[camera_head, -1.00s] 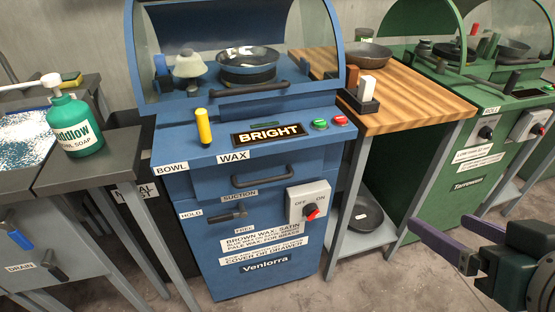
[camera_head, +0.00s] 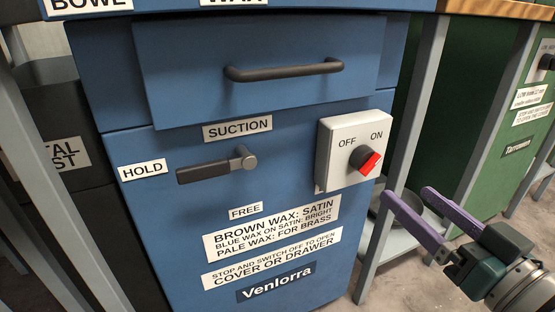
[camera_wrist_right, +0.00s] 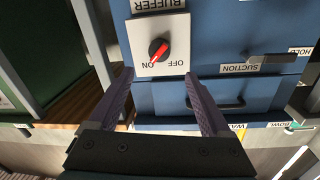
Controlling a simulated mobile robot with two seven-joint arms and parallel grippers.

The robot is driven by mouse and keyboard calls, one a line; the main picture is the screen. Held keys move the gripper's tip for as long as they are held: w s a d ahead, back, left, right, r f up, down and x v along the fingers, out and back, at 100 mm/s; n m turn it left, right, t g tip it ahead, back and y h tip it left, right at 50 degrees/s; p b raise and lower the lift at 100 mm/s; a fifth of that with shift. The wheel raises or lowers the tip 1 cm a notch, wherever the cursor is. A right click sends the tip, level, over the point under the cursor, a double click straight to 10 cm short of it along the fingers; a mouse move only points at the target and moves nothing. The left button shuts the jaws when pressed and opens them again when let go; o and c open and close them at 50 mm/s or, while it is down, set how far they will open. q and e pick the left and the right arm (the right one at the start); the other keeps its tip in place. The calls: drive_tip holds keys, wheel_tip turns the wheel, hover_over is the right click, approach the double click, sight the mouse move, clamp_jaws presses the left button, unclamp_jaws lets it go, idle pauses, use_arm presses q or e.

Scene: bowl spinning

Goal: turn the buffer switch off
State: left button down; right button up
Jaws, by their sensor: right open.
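The buffer switch is a round black knob with a red pointer (camera_head: 367,161) on a light grey box (camera_head: 337,178) on the front of the blue cabinet. Its pointer is turned toward ON, up and to the right. In the right wrist view, upside down, the knob (camera_wrist_right: 158,49) again points at ON, and a BUFFER label (camera_wrist_right: 158,4) shows at the top edge. My right gripper (camera_head: 407,192) is open and empty, with purple fingers, right of and below the box in the head view. In its wrist view the fingers (camera_wrist_right: 158,77) flank the line toward the knob, apart from it.
A drawer with a dark handle (camera_head: 284,70) is above the switch. The suction lever (camera_head: 216,165) is left of it, pointing toward HOLD. A grey table leg (camera_head: 412,110) stands right of the box, close to my right gripper. A green cabinet (camera_head: 490,170) is further right.

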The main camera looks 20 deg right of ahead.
sight(372, 167)
drive_tip(key=w+b, duration=0.1)
drive_tip(key=w, duration=0.2)
drive_tip(key=w+b, duration=0.1)
drive_tip(key=w, duration=0.2)
drive_tip(key=w+b, duration=0.1)
drive_tip(key=w, duration=0.2)
drive_tip(key=shift+f+b, duration=0.3)
drive_tip(key=shift+b, duration=0.1)
drive_tip(key=shift+w+r, duration=0.1)
drive_tip(key=shift+w, duration=0.3)
drive_tip(key=shift+c, duration=0.4)
clamp_jaws()
